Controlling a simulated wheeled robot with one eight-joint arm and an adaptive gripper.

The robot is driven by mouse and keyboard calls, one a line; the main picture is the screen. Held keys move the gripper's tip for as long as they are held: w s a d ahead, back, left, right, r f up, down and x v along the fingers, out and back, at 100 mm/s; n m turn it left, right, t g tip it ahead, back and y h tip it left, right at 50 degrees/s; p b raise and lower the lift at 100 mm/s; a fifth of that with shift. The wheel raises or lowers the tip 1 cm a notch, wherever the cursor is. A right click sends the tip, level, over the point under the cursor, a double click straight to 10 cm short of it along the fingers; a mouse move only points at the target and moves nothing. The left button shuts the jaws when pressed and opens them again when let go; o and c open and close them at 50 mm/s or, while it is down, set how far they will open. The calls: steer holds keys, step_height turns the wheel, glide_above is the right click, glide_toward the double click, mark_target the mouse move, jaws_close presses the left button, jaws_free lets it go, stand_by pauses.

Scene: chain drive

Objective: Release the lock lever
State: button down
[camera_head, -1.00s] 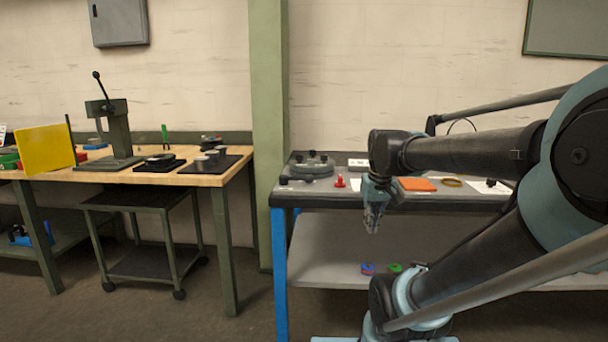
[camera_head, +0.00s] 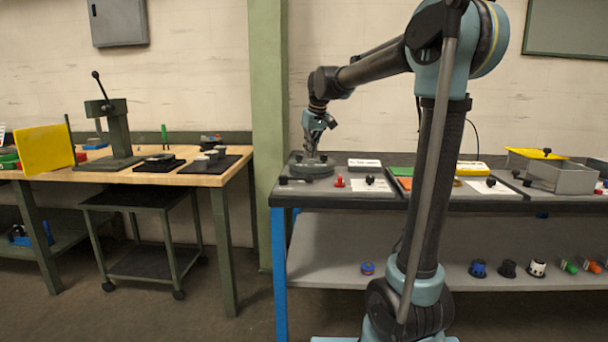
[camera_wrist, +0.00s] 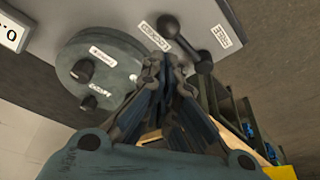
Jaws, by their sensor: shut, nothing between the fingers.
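A round grey fixture (camera_wrist: 98,70) with dark knobs and small white labels shows in the wrist view, and it sits at the left end of the bench in the head view (camera_head: 312,170). In the head view a small dark piece at the bench's left front (camera_head: 284,180) seems to be the same lever. My gripper (camera_wrist: 167,66) is shut and empty, its fingertips just short of the lever in the picture. Contact cannot be told.
The grey bench top (camera_head: 330,198) also holds a red piece (camera_head: 339,182), a white sheet (camera_head: 378,186) and a white labelled block (camera_head: 364,163) to the right. Several coloured parts stand on the lower shelf (camera_head: 340,257). A green pillar (camera_head: 268,130) rises behind the bench's left end.

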mark_target(305, 171)
steer(key=shift+w+a, duration=0.3)
steer(key=shift+a, duration=0.05)
steer(key=x, duration=1)
steer(key=shift+d, duration=0.15)
stand_by(0.4)
